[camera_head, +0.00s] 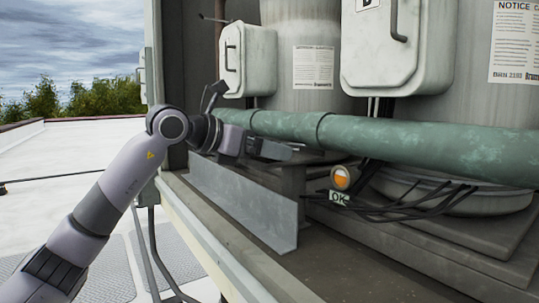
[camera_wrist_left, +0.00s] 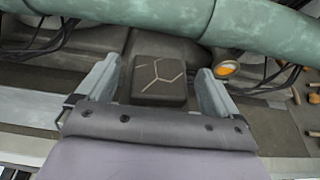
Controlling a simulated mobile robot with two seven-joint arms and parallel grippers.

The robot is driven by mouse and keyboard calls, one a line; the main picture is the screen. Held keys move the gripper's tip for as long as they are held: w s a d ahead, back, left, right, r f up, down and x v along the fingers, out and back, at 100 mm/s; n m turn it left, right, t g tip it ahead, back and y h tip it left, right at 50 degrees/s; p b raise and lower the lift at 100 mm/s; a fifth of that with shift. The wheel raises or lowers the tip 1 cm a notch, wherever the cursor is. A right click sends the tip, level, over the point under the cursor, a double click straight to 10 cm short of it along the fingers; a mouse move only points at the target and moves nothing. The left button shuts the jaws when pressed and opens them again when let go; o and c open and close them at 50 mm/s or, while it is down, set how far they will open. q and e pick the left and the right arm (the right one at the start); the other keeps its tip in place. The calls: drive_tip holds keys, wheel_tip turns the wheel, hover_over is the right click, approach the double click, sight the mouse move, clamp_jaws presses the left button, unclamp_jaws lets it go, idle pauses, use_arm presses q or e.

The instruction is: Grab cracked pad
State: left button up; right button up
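The cracked pad (camera_wrist_left: 160,88) is a dark square block with pale branching crack lines on its top, seen in the left wrist view. My left gripper (camera_wrist_left: 158,70) is open, with one finger on each side of the pad and a visible gap on both sides. I cannot tell how far above the pad the fingers are. In the head view my left gripper (camera_head: 270,149) reaches in below the green pipe, above the metal angle rail. I cannot make out the pad in the head view. My right gripper is in neither view.
The green pipe (camera_head: 390,144) runs just beyond my left gripper. The upright metal angle rail (camera_head: 240,205) stands in front. An orange round indicator (camera_head: 343,177), an OK tag (camera_head: 339,197) and black cables (camera_head: 400,208) lie to the right. Grey boxes (camera_head: 250,60) hang above.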

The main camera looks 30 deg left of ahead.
use_arm(q)
drive_tip(key=c, duration=1)
drive_tip(key=shift+o, duration=0.2)
